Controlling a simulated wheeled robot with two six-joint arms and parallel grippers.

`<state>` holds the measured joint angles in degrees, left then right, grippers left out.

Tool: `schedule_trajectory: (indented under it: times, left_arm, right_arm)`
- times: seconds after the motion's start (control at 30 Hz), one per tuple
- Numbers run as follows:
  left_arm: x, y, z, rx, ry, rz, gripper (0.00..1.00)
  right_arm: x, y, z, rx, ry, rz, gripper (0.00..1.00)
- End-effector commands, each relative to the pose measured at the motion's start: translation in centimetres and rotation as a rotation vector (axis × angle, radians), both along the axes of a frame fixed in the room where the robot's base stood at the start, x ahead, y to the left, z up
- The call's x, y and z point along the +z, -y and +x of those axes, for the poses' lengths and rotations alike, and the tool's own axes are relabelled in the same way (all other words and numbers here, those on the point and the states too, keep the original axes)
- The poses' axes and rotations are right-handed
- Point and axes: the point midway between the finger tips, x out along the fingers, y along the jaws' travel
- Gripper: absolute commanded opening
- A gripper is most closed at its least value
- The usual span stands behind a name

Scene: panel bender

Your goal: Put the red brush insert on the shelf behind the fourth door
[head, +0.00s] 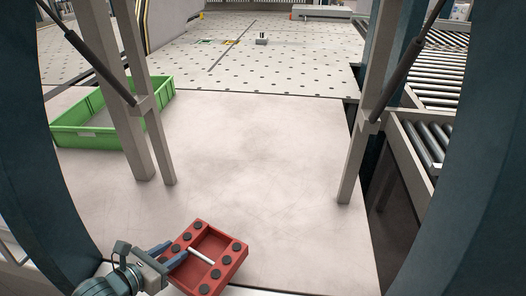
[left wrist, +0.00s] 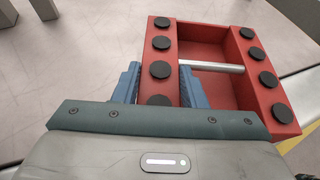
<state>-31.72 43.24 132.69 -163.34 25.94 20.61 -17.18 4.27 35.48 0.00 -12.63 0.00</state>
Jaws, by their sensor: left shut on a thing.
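The red brush insert (head: 229,270) is a red block with a recessed middle, a pale rod across it and rows of black round pads on both sides. It is at the bottom of the head view, at the near edge of the pale table. My left gripper (head: 178,254) is shut on its left side wall. In the left wrist view the insert (left wrist: 205,50) shows close up, with one blue finger outside the wall and one inside the recess. I cannot tell whether it touches the table. No door or shelf is identifiable. My right gripper is not in view.
A green crate (head: 98,139) stands on the table (head: 265,150) at the left. Grey posts (head: 362,130) rise at both sides of the table. Roller conveyors (head: 440,75) are at the right, beyond a dark gap. The table's middle is clear.

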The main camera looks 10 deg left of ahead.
Motion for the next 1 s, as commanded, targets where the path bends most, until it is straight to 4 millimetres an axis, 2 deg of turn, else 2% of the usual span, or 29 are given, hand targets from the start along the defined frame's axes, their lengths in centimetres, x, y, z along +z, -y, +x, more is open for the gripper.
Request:
schedule_trajectory:
  times: [0.17, 0.43, 0.63, 1.0]
  left_arm:
    - [0.0, 0.0, 0.0, -0.006, 0.004, -0.002, 0.03]
    - [-0.9, 0.0, 2.7, -0.007, 0.009, 0.001, 0.03]
    - [-0.2, -0.2, 6.4, 0.001, 0.007, -0.009, 0.03]
    - [-0.8, -0.4, 14.2, -0.002, 0.003, -0.007, 0.03]
  right_arm:
    - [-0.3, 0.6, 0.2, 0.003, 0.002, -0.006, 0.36]
    - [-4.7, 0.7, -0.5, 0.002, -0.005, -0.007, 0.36]
    - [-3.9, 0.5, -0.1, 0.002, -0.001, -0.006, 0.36]
    - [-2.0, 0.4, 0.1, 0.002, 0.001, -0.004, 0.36]
